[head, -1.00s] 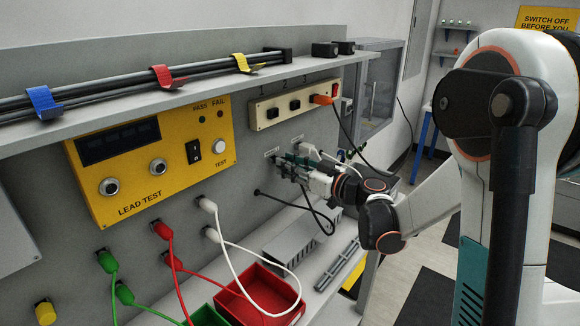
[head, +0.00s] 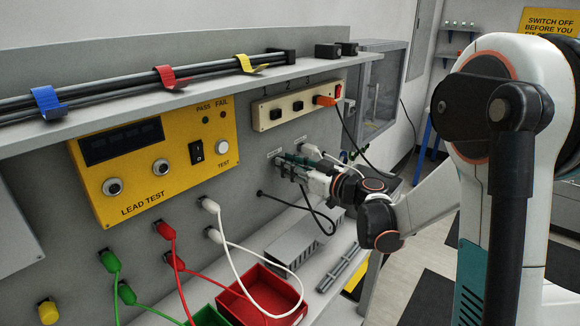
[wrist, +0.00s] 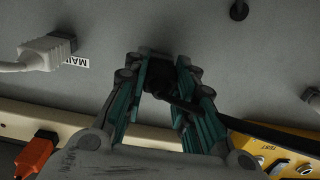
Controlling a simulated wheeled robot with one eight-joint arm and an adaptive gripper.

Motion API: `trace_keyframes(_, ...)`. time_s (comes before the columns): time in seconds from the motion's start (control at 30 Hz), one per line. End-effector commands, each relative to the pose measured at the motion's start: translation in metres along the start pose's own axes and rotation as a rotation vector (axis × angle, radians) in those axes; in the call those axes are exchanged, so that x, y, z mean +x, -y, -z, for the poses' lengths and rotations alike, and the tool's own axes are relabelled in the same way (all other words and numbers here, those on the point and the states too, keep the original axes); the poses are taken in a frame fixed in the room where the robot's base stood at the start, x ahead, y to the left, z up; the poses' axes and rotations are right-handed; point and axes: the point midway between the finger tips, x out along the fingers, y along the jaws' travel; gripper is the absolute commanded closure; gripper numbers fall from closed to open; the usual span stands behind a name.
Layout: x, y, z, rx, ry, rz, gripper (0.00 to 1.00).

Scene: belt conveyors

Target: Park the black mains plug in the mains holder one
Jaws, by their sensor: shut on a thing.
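My gripper (head: 284,160) is at the grey panel, below the socket strip. In the wrist view my gripper (wrist: 160,85) is shut on the black mains plug (wrist: 158,76), which is at or very near the panel face. I cannot tell whether it is seated in a holder; the fingers hide the holder there. A small label (head: 273,154) sits on the panel just above the fingers. A black lead runs from the plug to the lower right in the wrist view. A white plug (head: 311,151) is at the panel beside my gripper; it also shows in the wrist view (wrist: 45,54), next to a partly hidden label.
The socket strip (head: 267,113) has an orange plug (head: 325,100) at its right end. The yellow lead tester (head: 148,198) is to the left. A shelf (head: 215,78) overhangs the panel.

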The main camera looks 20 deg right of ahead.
Motion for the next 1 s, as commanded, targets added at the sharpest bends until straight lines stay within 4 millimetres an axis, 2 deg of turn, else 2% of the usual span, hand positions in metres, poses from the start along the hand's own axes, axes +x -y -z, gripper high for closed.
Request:
trace_keyframes(0.03, 0.0, 0.0, 0.0, 0.0, 0.0, 0.0, 1.0)
trace_keyframes(0.07, 0.0, 0.0, 0.0, 0.0, 0.0, 0.0, 0.69)
trace_keyframes(0.13, 0.0, 0.0, 0.0, 0.0, 0.0, 0.0, 0.53)
trace_keyframes(0.57, -0.005, -0.001, 0.0, 0.0, 0.0, -0.002, 0.52)
trace_keyframes(0.67, -0.018, -0.002, 0.0, 0.0, 0.0, -0.004, 0.52)
trace_keyframes(1.0, -0.085, -0.001, 0.0, 0.0, 0.0, -0.004, 0.52)
